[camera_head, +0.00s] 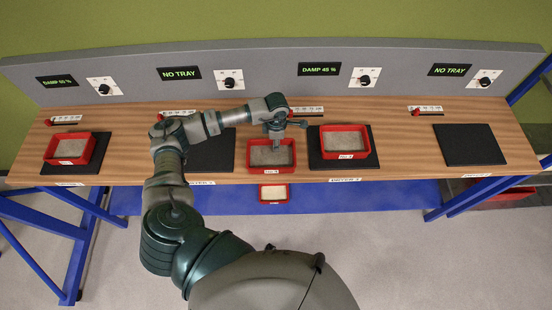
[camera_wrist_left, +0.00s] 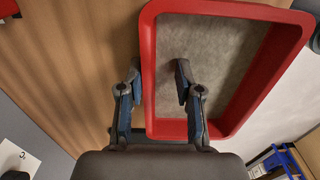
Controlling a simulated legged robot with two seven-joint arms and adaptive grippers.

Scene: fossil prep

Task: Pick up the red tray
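A red tray (camera_head: 254,169) with a grey filling sits on bare wood near the bench's front edge, between two black pads. My left gripper (camera_head: 277,137) is over this tray in the head view. In the left wrist view my left gripper (camera_wrist_left: 162,82) is open around one wall of the red tray (camera_wrist_left: 148,50). One finger is outside the wall and the other is inside, over the grey filling. A gap shows between the fingers and the wall. My right gripper is not in view.
Red trays stand on the left pad (camera_head: 47,170) and the right-middle pad (camera_head: 369,157). The far-right pad (camera_head: 470,146) is empty. My left arm partly covers another pad (camera_head: 215,158). A smaller red tray (camera_head: 273,199) lies below on the blue shelf (camera_head: 350,198). A panel with dials (camera_head: 270,62) stands behind.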

